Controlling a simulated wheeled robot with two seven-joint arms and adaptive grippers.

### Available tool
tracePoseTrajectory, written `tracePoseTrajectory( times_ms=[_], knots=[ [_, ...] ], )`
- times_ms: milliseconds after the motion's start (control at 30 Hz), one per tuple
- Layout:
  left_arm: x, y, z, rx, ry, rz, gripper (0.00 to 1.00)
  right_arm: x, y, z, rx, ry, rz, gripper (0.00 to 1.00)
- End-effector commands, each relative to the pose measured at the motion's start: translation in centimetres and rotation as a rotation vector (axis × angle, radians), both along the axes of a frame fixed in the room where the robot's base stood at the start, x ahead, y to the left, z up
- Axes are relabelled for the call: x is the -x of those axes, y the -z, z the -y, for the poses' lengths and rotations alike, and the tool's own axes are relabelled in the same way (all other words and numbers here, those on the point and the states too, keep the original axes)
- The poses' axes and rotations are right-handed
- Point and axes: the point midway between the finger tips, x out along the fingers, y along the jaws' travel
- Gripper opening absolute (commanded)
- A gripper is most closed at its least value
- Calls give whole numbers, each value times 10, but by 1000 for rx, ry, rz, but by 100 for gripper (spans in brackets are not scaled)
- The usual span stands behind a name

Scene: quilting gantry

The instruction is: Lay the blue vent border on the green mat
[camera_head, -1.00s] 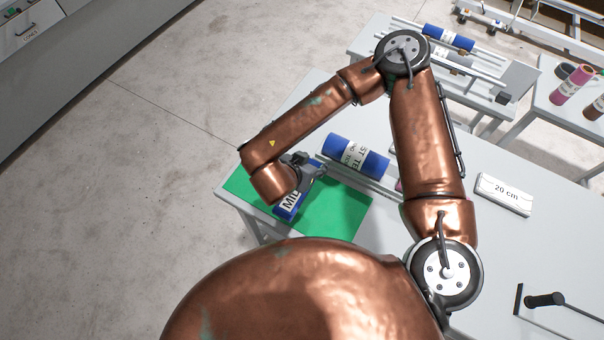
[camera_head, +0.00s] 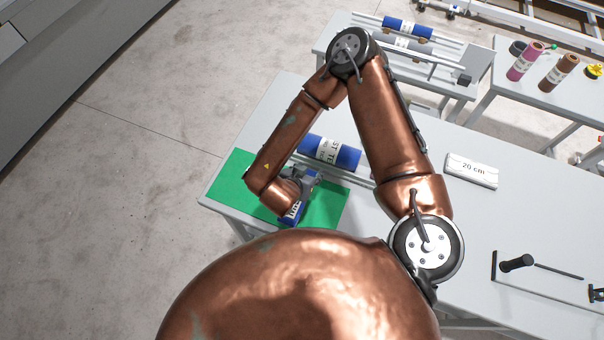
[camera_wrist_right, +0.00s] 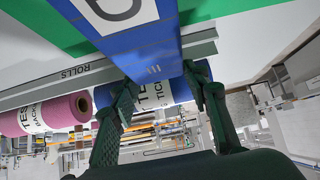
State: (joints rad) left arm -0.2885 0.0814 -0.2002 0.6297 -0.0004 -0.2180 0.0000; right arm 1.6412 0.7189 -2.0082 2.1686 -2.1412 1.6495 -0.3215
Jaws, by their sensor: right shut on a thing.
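My right gripper (camera_head: 300,187) is shut on the blue vent border (camera_head: 291,214), a blue piece with a white label. The piece is over the right part of the green mat (camera_head: 237,184), near its front edge; whether it touches the mat I cannot tell. In the right wrist view the blue border (camera_wrist_right: 150,52) runs up from between the fingers, with its white label at the top edge. Green mat shows beyond it on both sides. The wrist and fingers hide part of the border in the head view. My left gripper is not in view.
A blue roll (camera_head: 330,152) with a white label lies on a rack just behind the mat. A white "20 cm" block (camera_head: 471,170) and a black-handled tool (camera_head: 517,263) lie to the right on the grey table. Another rack table (camera_head: 330,47) stands behind.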

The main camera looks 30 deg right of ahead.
Motion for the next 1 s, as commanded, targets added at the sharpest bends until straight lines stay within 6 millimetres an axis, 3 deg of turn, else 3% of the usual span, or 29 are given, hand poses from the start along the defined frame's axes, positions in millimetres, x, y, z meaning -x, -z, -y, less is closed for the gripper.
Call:
tracePoseTrajectory(
  times_ms=[133,367,633,967,1000],
  knots=[
    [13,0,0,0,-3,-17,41,-18,22,-1,1,1,1,14],
    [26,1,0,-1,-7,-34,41,-28,34,-2,1,1,1,14],
    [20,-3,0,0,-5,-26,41,-30,66,-2,1,1,0,14],
    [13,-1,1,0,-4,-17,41,-31,70,-2,0,1,1,14],
    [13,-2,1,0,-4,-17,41,-31,70,-2,0,1,1,45]
  ],
)
